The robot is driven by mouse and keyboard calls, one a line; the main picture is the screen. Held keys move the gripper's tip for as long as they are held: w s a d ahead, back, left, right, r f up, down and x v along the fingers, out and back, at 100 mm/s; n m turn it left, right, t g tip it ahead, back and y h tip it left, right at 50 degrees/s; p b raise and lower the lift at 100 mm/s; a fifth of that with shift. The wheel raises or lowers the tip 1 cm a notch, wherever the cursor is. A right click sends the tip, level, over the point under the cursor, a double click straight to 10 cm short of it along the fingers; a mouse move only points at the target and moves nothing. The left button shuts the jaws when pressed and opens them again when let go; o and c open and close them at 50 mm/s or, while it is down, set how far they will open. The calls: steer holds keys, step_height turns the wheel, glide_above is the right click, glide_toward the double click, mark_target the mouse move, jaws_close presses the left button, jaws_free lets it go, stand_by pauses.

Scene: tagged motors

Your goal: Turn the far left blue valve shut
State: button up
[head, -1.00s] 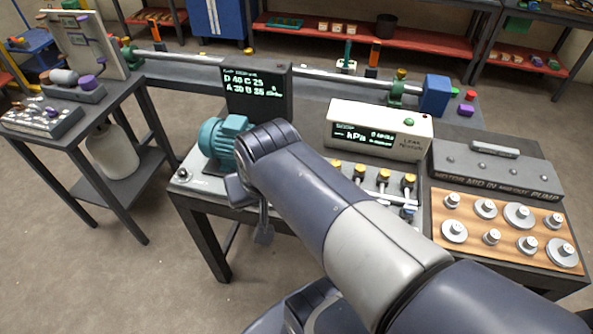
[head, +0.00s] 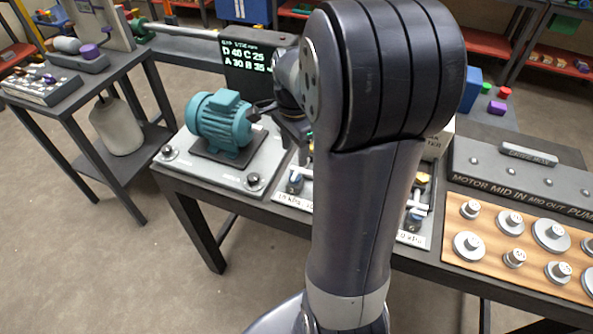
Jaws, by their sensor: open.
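My gripper (head: 283,122) is open, dark and partly hidden by my wrist. It appears above and behind the left blue valve in the picture, near the right side of the teal motor. I cannot tell whether it touches anything.
The teal motor (head: 222,122) stands on a grey plate (head: 185,147) left of the valves. A display (head: 247,68) stands behind. A wooden board (head: 490,262) with several metal weights lies at the right. A side table (head: 60,90) stands at the left.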

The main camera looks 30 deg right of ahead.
mark_target(295, 176)
step_height(295, 176, down, 9)
steer(key=shift+r, duration=0.1)
steer(key=shift+c, duration=0.4)
steer(key=c, duration=0.9)
